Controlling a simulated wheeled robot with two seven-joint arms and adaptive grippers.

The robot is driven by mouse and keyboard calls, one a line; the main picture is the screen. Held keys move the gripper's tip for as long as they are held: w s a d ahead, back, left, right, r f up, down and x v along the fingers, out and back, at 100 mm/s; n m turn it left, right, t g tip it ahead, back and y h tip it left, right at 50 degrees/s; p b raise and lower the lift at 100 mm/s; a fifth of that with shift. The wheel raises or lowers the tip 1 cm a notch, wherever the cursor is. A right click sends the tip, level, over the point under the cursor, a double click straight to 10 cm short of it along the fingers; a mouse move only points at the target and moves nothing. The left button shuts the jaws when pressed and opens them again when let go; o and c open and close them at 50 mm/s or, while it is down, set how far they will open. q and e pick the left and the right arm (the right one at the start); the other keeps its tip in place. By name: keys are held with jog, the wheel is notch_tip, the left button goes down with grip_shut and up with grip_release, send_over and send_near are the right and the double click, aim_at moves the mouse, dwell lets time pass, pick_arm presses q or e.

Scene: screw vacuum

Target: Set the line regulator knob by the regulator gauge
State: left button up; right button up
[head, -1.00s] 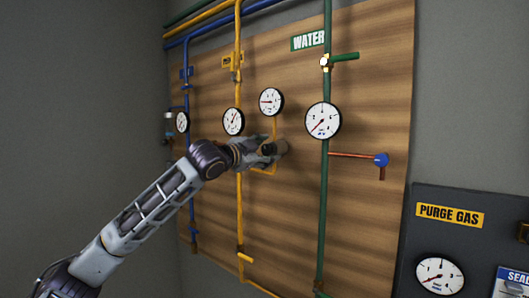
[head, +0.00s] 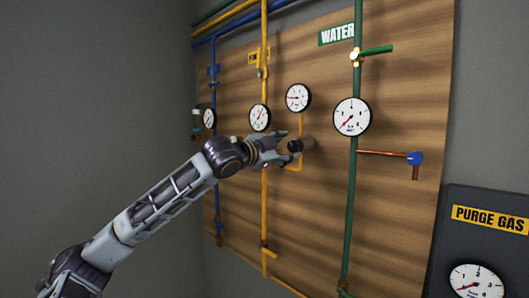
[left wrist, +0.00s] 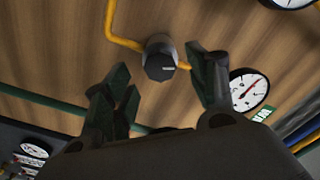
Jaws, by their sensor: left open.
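The regulator knob (head: 302,145) is a dark round knob on a yellow pipe branch on the wooden panel. It shows in the left wrist view (left wrist: 160,62) with a pale line on its face. The regulator gauge (head: 297,97), white with a black rim, sits above the knob. It also shows in the left wrist view (left wrist: 249,90) with a red needle. My left gripper (head: 286,147) is open just in front of the knob. In the left wrist view its fingers (left wrist: 158,80) lie either side of the knob; contact cannot be told. My right gripper is not in view.
Another gauge (head: 259,117) on the yellow pipe is close left of my gripper. The green water pipe (head: 352,200) with its gauge (head: 352,117) and a blue-handled copper branch (head: 415,158) lie to the right. A dark purge gas panel (head: 470,245) is at lower right.

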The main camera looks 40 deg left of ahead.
pick_arm(q)
jog(key=shift+s+a+f, duration=0.1)
jog(key=shift+s+a, duration=0.1)
jog(key=shift+s, duration=0.7)
jog(key=shift+s+d, duration=0.1)
jog(key=shift+s, duration=0.3)
jog(key=s, duration=0.6)
jog(key=shift+a, duration=0.25)
dwell(0.9)
